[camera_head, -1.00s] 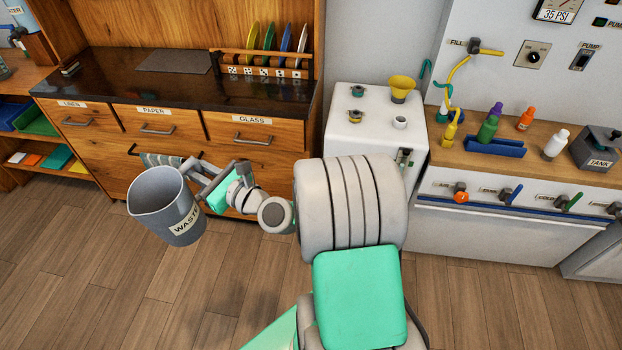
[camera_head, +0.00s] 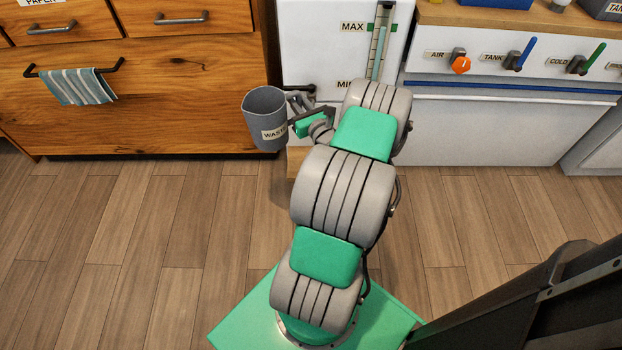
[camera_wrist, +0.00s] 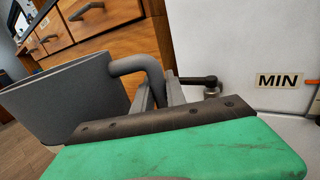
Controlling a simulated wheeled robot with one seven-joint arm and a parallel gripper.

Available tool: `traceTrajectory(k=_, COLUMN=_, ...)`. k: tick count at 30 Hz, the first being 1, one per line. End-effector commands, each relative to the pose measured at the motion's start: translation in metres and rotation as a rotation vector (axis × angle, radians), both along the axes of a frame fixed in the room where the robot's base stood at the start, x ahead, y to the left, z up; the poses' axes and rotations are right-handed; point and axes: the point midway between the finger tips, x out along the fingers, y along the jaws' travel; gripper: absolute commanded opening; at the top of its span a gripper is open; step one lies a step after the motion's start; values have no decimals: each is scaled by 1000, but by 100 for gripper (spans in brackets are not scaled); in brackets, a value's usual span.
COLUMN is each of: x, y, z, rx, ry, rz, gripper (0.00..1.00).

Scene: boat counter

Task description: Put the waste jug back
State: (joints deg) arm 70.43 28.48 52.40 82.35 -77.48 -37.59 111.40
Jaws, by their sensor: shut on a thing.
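The grey waste jug (camera_head: 265,112), labelled WASTE, is held upright in front of the gap between the wooden cabinet and the white tank. My gripper (camera_head: 303,104) is at the jug's right side, shut on its handle. In the wrist view the jug (camera_wrist: 65,108) fills the left, and its curved handle (camera_wrist: 137,64) runs down between the fingers of my gripper (camera_wrist: 158,92). The inside bottom of the jug is hidden. I cannot tell whether its base touches anything.
The white tank (camera_head: 310,65) has a MIN/MAX gauge (camera_head: 379,48); a dark-handled tap (camera_wrist: 205,82) shows on its front. A low wooden block (camera_head: 297,163) is below it, partly hidden by my arm. A towel (camera_head: 78,87) hangs on the cabinet (camera_head: 180,110). The floor is clear at left.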

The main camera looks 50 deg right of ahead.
Motion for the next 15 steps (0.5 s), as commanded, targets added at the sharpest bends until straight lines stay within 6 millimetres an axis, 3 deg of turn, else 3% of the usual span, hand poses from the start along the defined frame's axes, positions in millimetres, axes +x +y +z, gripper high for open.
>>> traceTrajectory(k=1, x=-14, y=-21, z=-50, rx=7, ry=-1, rz=-43, gripper=0)
traceTrajectory(k=6, x=-65, y=-93, z=-121, rx=18, ry=2, rz=-202, gripper=0)
traceTrajectory(k=10, x=-109, y=-148, z=-152, rx=24, ry=5, rz=-336, gripper=0)
traceTrajectory(k=15, x=-158, y=-199, z=-170, rx=25, ry=2, rz=-475, gripper=0)
